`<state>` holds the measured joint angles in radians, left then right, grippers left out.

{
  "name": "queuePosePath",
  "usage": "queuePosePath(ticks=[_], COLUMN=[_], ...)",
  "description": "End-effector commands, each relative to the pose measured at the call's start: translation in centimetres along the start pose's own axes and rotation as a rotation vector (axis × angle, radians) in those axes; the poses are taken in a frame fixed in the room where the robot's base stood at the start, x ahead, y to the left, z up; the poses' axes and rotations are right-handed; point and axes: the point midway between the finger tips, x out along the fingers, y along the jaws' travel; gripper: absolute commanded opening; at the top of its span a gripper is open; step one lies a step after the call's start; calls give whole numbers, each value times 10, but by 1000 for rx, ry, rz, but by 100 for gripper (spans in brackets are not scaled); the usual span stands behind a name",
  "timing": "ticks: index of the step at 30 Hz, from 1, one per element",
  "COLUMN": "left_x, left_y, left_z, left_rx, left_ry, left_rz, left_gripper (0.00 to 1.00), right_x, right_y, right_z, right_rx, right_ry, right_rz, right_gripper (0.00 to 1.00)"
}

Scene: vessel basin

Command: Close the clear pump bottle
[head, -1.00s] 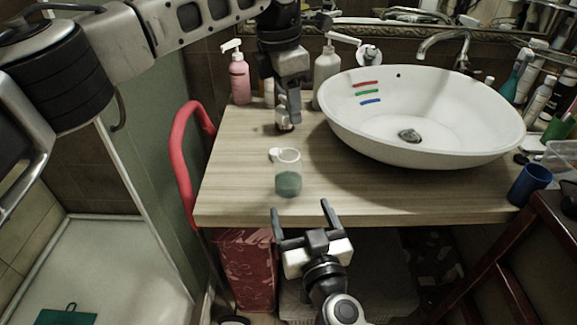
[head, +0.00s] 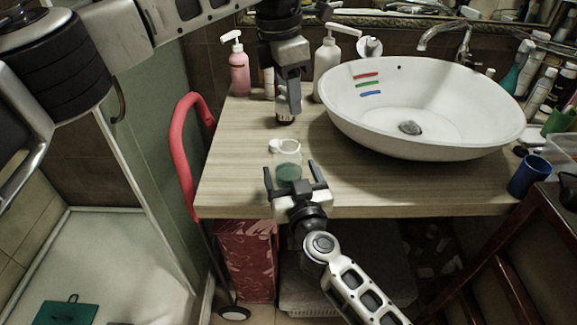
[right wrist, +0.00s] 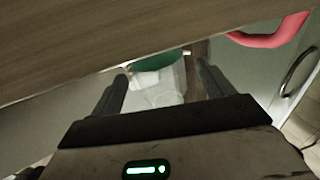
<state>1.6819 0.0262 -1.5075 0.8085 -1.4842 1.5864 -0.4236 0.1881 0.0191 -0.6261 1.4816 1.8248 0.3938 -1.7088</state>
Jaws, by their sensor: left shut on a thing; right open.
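The clear pump bottle (head: 289,155) stands upright near the front of the counter, with green liquid in its lower part. A small white part sits at the left of its rim. My left gripper (head: 284,107) is behind the bottle, shut on a small light-and-dark piece (head: 284,119), which looks like the pump top; the fingers hide most of it. My right gripper (head: 290,168) is open at the bottle's front, one finger on each side. In the right wrist view, the bottle's green part (right wrist: 157,60) shows between the open fingers.
A white basin (head: 460,125) fills the counter's right side. A pink pump bottle (head: 238,72) and a white pump bottle (head: 327,66) stand at the back. A red curved handle (head: 178,140) rises at the left edge. A blue cup (head: 528,176) stands at right.

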Motion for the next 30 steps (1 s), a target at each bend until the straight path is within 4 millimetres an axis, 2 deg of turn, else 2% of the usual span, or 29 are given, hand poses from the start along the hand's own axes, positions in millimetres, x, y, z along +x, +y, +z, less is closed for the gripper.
queuePosePath(ticks=[1, 6, 17, 18, 19, 25, 30], left_x=[0, 0, 0, 0, 0, 0, 6], left_y=[0, 0, 0, 0, 0, 0, 0], left_z=[0, 0, 0, 0, 0, 0, -1], left_rx=[0, 0, 0, 0, 0, 0, 0], left_ry=[0, 0, 0, 0, 0, 0, 1], left_rz=[0, 0, 0, 0, 0, 0, -1], left_gripper=[23, 23, 23, 23, 23, 23, 23], right_x=[8, 24, 28, 28, 28, 28, 28], right_y=[0, 0, 0, 0, 0, 0, 0], right_z=[-1, 0, 0, 0, 0, 0, 0], right_rx=[-1, 0, 1, 1, 1, 1, 0], right_ry=[1, 0, -1, 0, 0, -1, -1], right_rz=[0, 0, -1, -1, -1, -1, -1], right_gripper=[80, 80, 80, 77, 69, 13, 13])
